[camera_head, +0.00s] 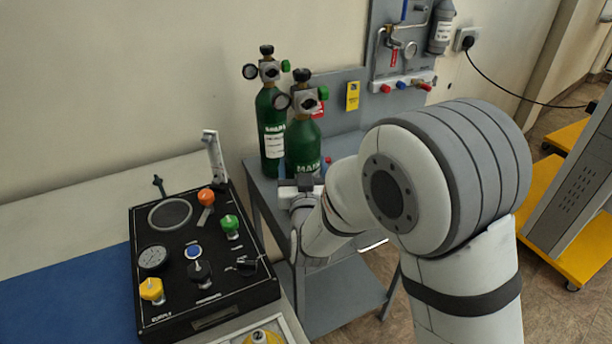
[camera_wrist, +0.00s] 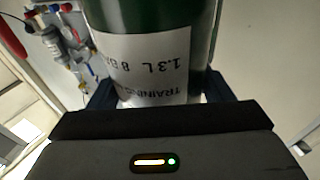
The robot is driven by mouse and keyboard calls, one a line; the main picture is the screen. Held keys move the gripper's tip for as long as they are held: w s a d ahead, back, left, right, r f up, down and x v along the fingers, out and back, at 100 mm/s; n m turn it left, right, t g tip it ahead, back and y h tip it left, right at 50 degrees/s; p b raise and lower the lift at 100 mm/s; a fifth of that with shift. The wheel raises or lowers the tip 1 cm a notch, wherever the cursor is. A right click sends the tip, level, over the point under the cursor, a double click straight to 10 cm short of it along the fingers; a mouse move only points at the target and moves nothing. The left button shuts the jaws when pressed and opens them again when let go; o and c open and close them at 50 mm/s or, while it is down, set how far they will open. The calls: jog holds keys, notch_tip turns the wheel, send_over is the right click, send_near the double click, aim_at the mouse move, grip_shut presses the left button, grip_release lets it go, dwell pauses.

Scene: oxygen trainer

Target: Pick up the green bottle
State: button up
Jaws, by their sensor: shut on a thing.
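A green bottle (camera_head: 303,140) with a dark valve and a gauge on top stands upright at the front of the grey cart. My gripper (camera_head: 301,184) is at its lower front, shut on it. In the wrist view the green bottle (camera_wrist: 155,62) fills the space between the dark fingers of my gripper (camera_wrist: 161,90), and its white label appears upside down. A second green bottle (camera_head: 271,135) with a similar valve stands behind and to the left. The base of the held bottle is hidden by my gripper, so I cannot tell if it touches the cart.
The grey cart (camera_head: 345,292) has a back panel with regulators and a yellow tag (camera_head: 352,96). A black control panel (camera_head: 195,265) with coloured knobs lies on the bench at left. A yellow-based grey unit (camera_head: 575,190) stands at right. The wall is close behind the bottles.

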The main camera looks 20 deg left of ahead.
jog(key=c, duration=0.5)
jog(key=shift+a+r, duration=0.1)
jog(key=shift+r, duration=0.1)
jog(key=shift+c, duration=0.3)
jog(key=shift+r, duration=0.1)
